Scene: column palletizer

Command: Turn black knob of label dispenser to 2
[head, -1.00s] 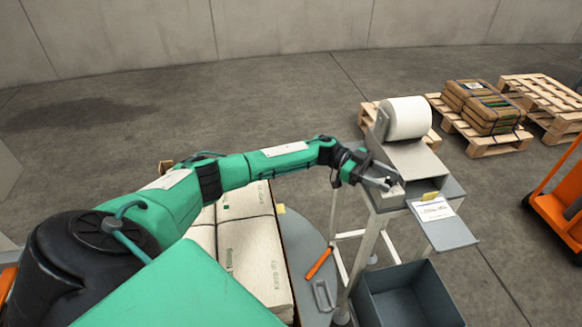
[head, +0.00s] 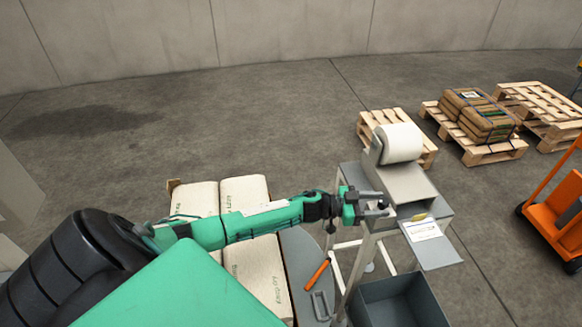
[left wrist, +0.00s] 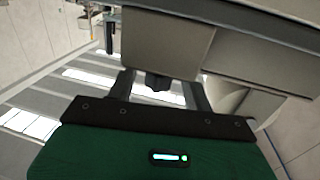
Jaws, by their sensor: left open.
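The label dispenser (head: 408,185) is a grey sloped box on a stand, with a white roll (head: 401,143) on top and a printed label (head: 421,229) at its front. My left gripper (head: 382,208) is at the dispenser's left side, pointing right at it. In the left wrist view my left gripper (left wrist: 160,86) has its two fingers apart. A small black knob (left wrist: 157,82) shows between them, below a pale box face. I cannot tell whether the fingers touch it.
A grey open bin (head: 400,302) stands below the dispenser. Pale sacks (head: 257,268) lie to the left, beside a round grey table (head: 303,262) with an orange-handled tool (head: 317,274). Loaded and empty pallets (head: 400,127) stand behind. An orange cart (head: 560,212) is at right.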

